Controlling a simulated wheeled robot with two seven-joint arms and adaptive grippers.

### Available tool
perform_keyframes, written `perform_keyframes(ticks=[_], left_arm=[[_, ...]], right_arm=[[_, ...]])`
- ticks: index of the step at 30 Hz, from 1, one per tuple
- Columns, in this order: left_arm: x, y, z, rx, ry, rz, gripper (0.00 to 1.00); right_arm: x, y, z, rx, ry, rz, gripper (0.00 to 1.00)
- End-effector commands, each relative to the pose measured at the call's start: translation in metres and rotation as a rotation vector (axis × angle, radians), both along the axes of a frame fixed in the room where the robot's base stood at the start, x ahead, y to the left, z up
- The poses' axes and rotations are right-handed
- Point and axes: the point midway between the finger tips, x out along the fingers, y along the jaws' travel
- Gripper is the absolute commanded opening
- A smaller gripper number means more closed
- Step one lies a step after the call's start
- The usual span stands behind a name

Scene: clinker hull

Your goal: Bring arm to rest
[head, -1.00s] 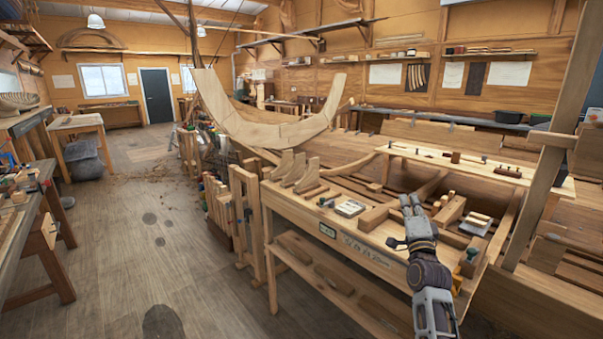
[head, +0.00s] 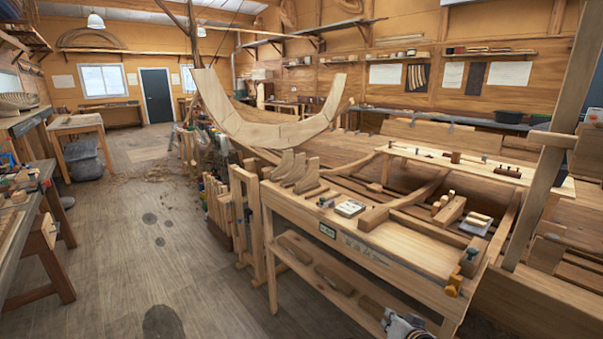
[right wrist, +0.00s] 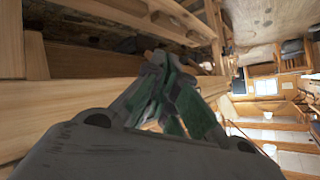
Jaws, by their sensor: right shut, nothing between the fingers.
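My right gripper shows in the right wrist view (right wrist: 168,68), with its two grey fingers and green pads together and nothing held between them. In the head view only a small grey and white part of my right arm shows at the bottom edge, in front of the near bench's lower right corner. The fingers are not clear there. My left gripper is in neither view.
Open floor (head: 150,240) lies to the left. A post (head: 560,125) stands at right.

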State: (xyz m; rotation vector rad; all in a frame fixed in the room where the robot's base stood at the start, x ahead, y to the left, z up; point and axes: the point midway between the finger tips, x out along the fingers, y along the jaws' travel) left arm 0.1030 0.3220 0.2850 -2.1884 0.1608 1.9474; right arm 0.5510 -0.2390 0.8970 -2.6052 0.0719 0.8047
Motion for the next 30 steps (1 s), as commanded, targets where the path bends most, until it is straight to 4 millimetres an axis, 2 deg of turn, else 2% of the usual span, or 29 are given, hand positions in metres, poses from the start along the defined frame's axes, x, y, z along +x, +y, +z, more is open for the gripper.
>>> perform_keyframes(ticks=[1,6,12,21,30], left_arm=[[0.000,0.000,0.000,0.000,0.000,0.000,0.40],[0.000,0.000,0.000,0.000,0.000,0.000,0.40],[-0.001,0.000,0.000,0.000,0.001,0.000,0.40],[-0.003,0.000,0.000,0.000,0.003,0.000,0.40],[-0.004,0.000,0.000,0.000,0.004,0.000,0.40]], right_arm=[[-0.015,0.003,-0.011,-0.034,0.046,0.025,0.00],[-0.067,0.009,-0.042,-0.149,0.207,0.121,0.00],[-0.129,0.013,-0.067,-0.264,0.381,0.241,0.00],[-0.184,0.015,-0.081,-0.345,0.527,0.352,0.00],[-0.220,0.016,-0.086,-0.392,0.618,0.429,0.00]])
